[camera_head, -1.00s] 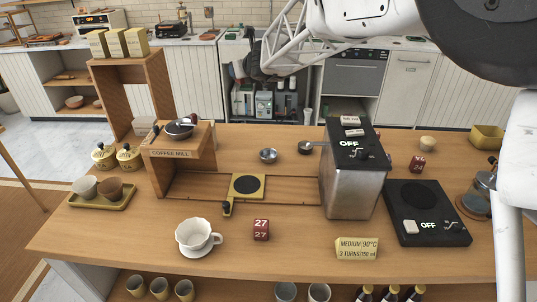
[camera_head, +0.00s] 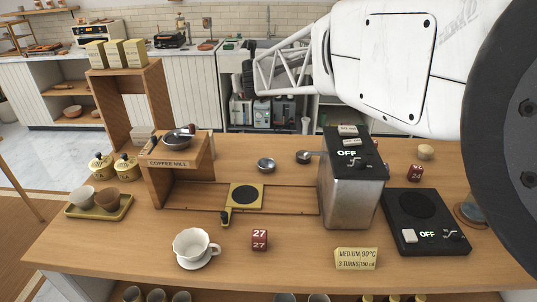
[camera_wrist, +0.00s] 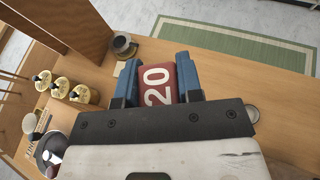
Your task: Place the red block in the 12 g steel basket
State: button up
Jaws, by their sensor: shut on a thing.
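My gripper (camera_wrist: 157,73) is shut on a red block (camera_wrist: 158,88) marked 20, held between its blue fingers in the wrist view. In the head view the dark gripper end (camera_head: 248,75) shows high above the far side of the counter; the held block cannot be made out there. Two small steel baskets, one at the middle (camera_head: 266,165) and one beside the machine (camera_head: 303,157), stand on the counter. I cannot read which is 12 g. Other red blocks stand on the counter, one marked 27 (camera_head: 259,239) and one at the right (camera_head: 415,173).
The wooden coffee mill stand (camera_head: 175,165) with a metal bowl (camera_head: 178,139) is at left. The steel machine (camera_head: 350,190) and black scale-like plate (camera_head: 425,220) are at right. A white cup (camera_head: 192,245) is in front. Yellow canisters (camera_head: 101,167) stand far left.

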jog(key=s+d+m+h, duration=0.95)
jog(key=s+d, duration=0.25)
jog(key=s, duration=0.3)
notch_tip(320, 180, down, 21)
jog(key=shift+a+h, duration=0.15)
jog(key=shift+h, duration=0.3)
dwell(0.7)
jog(key=shift+w, duration=0.1)
jog(key=w+a, duration=0.2)
jog(key=w, duration=0.5)
jog(key=w+a+f, duration=0.1)
jog(key=w+a, duration=0.1)
jog(key=w, duration=0.5)
jog(key=shift+w+f, duration=0.2)
jog(key=shift+f, duration=0.05)
jog(key=shift+w, duration=0.1)
